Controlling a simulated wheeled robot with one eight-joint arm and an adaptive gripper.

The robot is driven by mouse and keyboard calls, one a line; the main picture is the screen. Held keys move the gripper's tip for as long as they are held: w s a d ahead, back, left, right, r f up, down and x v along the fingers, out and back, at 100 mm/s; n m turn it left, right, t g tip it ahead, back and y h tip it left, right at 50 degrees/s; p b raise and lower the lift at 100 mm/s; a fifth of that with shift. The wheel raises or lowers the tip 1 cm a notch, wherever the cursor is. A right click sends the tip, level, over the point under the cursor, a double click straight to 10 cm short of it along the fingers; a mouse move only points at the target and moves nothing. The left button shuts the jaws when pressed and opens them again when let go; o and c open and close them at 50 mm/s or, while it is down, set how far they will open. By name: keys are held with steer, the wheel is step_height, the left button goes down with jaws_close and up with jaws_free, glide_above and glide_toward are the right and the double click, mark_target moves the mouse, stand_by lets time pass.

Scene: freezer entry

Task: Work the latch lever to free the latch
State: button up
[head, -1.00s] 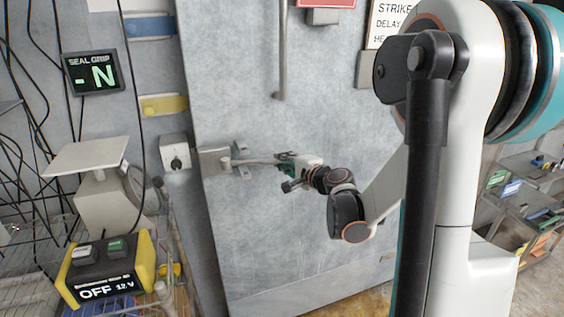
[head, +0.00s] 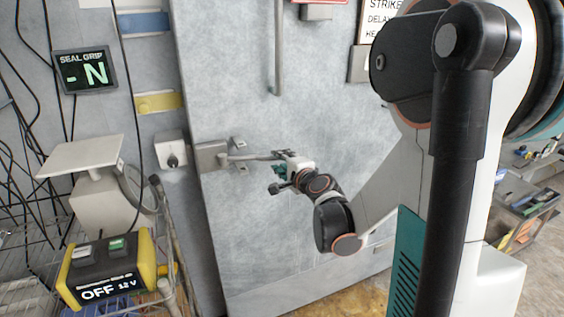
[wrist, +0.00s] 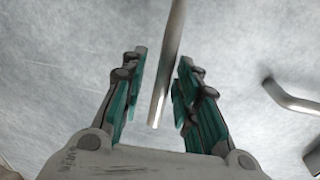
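The latch lever (head: 248,157) is a grey metal bar running roughly level to the right from the latch body (head: 211,155) on the large grey door. My gripper (head: 280,165) is at the lever's free end. In the wrist view the lever (wrist: 168,70) comes down from the top edge, and its end lies between the two green-padded fingers of my gripper (wrist: 158,95). Gaps show on both sides of the bar, so the fingers are open around it. From the head view, the exact contact at the fingertips is too small to tell.
A vertical pull handle (head: 278,50) is above my gripper; its bent end (wrist: 290,100) shows at right in the wrist view. Left are a switch box (head: 172,152), a yellow-black box reading OFF 12 V (head: 105,270) and a SEAL GRIP display (head: 84,71) reading "- N".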

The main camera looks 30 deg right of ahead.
steer(key=shift+s, duration=0.1)
steer(key=d+v, duration=0.1)
steer(key=v, duration=0.6)
steer(key=shift+s+a, duration=0.2)
steer(key=shift+a, duration=0.3)
steer(key=shift+r, duration=0.15)
